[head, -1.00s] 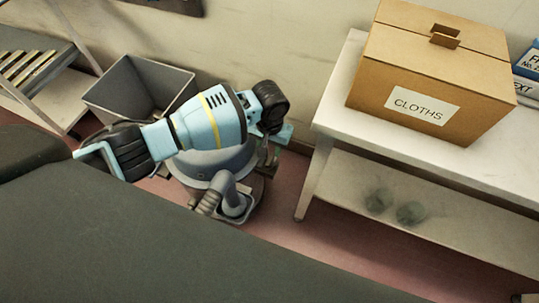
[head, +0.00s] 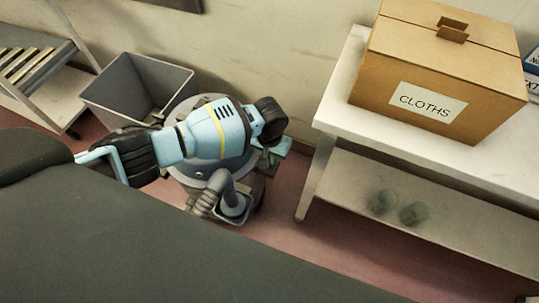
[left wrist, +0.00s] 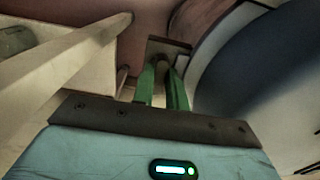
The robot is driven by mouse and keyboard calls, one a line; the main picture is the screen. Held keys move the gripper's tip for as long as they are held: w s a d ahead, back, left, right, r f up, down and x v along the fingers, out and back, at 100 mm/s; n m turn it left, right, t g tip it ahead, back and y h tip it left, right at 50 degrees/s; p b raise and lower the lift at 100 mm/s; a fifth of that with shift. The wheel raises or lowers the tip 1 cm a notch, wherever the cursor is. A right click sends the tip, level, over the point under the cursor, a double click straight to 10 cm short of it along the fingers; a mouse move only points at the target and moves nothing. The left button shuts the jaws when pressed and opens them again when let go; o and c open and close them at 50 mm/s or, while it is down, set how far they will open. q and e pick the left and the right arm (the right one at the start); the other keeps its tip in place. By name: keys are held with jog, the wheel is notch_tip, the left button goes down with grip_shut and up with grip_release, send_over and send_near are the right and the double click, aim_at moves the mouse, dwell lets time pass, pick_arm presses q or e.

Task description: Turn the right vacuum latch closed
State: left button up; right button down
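The vacuum is a grey drum with a round lid (head: 195,172) and a hose, standing on the floor beyond a dark surface. My left arm lies across its lid, and my left gripper (head: 275,148) points down at its right side. In the left wrist view the two green fingers of my left gripper (left wrist: 168,72) stand close together with a narrow gap. The right vacuum latch (left wrist: 161,62) seems to be the small greyish piece between their tips, beside the drum's dark curved wall (left wrist: 255,70). The latch's exact angle is hidden. My right gripper is not in view.
A white table (head: 335,95) with a cloths box (head: 425,85) and a lower shelf (head: 350,195) stands close on the right. A grey bin (head: 125,85) is behind left, a rack (head: 35,70) at far left. Reddish floor (head: 285,195) shows between vacuum and table.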

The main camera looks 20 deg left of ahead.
pick_arm(q)
grip_shut()
